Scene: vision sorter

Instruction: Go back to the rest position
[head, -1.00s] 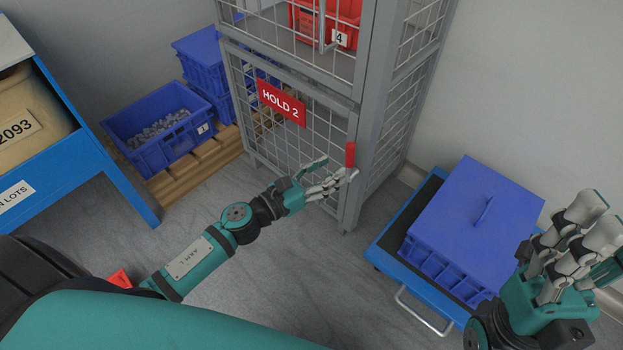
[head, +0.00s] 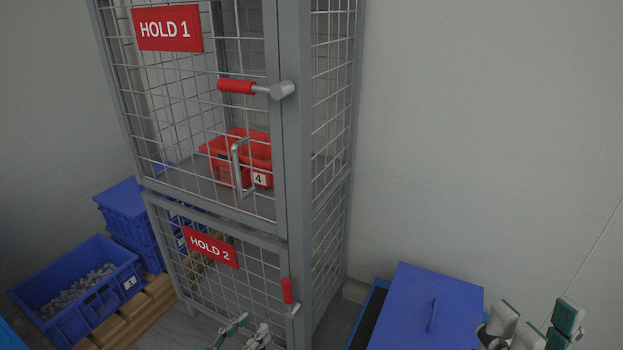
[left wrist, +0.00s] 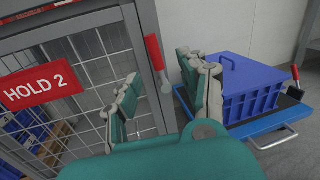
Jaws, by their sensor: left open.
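My left gripper (head: 243,336) shows at the bottom edge of the head view, below and left of the red lever handle (head: 287,291) of the HOLD 2 door (head: 222,275). In the left wrist view the left gripper (left wrist: 165,98) has its fingers apart with nothing between the tips. The upright red handle (left wrist: 154,52) stands beyond them, in the gap as seen from there. The HOLD 2 door looks closed. My right gripper (head: 533,325) is at the lower right, partly cut off; its finger opening is unclear.
The upper HOLD 1 door (head: 200,120) has a horizontal red handle (head: 237,87); a red bin labelled 4 (head: 259,179) sits behind its mesh. A lidded blue crate (head: 420,300) stands on a cart at right. Blue bins (head: 75,270) stand on a pallet at left.

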